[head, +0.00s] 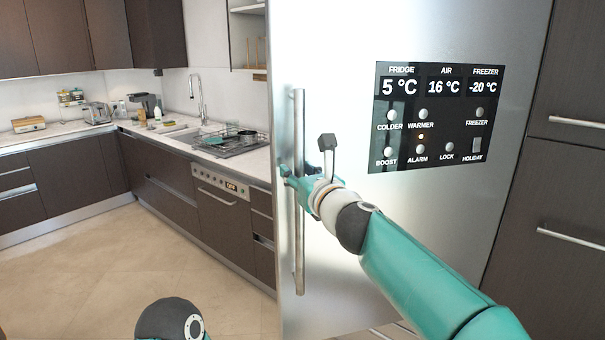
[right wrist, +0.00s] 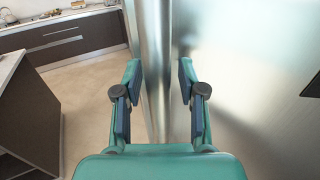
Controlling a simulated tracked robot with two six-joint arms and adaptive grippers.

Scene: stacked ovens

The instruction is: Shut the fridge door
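The fridge door (head: 340,50) is a tall brushed-steel panel in the head view, with dark cabinet fronts showing past its right and lower edges. How far it stands open I cannot tell. Its long vertical bar handle (head: 299,250) runs near its left edge. My right gripper (head: 296,180) is at the handle's middle. In the right wrist view its fingers (right wrist: 158,85) are spread, with the handle (right wrist: 152,60) upright between them and the steel door (right wrist: 240,70) to the right. I see no firm grip. My left gripper is out of view.
A black control panel (head: 432,117) is on the door. Dark drawers (head: 570,200) with bar handles stand to the right. A counter (head: 180,135) with a sink, tap and hob runs along the left, above an oven (head: 222,188). The tiled floor (head: 90,270) is clear.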

